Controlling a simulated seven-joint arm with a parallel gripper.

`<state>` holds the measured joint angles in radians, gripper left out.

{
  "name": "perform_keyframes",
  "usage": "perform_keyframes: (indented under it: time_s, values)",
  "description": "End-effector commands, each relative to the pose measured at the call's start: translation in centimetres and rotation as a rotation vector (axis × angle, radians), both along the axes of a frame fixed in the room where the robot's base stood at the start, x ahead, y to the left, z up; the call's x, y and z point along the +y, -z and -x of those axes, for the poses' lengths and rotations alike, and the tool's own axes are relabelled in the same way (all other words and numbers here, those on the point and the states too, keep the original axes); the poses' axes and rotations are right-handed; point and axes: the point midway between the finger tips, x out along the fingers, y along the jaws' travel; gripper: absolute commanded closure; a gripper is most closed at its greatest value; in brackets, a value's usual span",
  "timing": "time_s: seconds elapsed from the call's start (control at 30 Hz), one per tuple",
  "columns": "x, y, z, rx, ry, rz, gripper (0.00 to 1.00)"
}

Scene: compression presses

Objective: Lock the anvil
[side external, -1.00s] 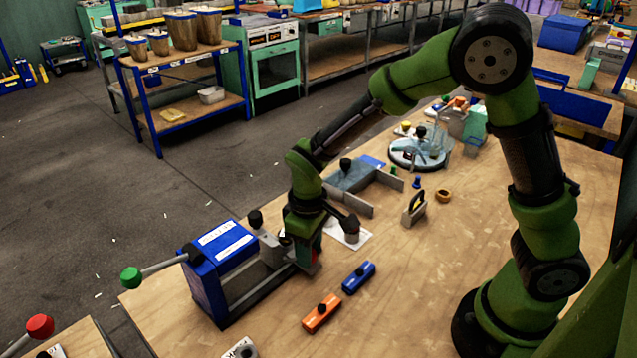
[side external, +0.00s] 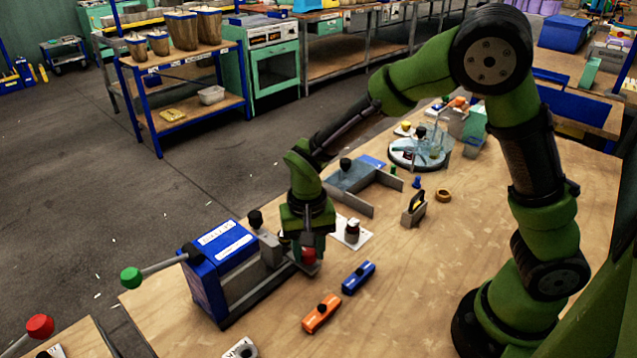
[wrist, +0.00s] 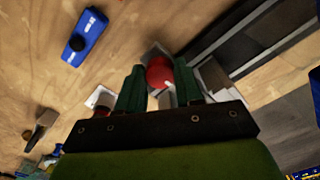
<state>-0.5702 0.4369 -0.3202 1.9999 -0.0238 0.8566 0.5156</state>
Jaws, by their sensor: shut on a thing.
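The blue press (side external: 222,262) stands at the table's left edge, with a long lever ending in a green ball (side external: 131,278). Dark rails run from it toward my gripper. A grey block (side external: 270,250), possibly the anvil, sits on the rails, with a black knob (side external: 255,217) beside it. In the wrist view the red knob (wrist: 159,72) shows between my two green fingers (wrist: 160,88). The knob's lower part is hidden.
A blue bar (side external: 359,277) and an orange bar (side external: 321,313) lie in front. A dark cylinder (side external: 352,231) stands on a white plate behind my gripper. A grey angled fixture (side external: 352,180) is farther back. The table is bare right of the bars.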

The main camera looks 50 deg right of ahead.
Motion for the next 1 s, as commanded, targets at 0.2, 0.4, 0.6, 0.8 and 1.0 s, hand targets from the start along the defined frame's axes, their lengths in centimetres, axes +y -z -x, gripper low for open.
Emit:
perform_keyframes:
  time_s: [0.2, 0.4, 0.6, 0.8, 1.0]
  values:
    - [-0.06, -0.23, -0.31, -0.009, 0.115, -0.001, 0.95]
    - [-0.12, -0.24, -0.35, -0.011, 0.175, -0.001, 0.95]
    - [-0.21, -0.24, -0.39, -0.011, 0.196, 0.000, 0.94]
    - [-0.30, -0.24, -0.43, -0.012, 0.198, 0.000, 0.94]
    - [-0.34, -0.23, -0.46, -0.012, 0.197, 0.002, 0.53]
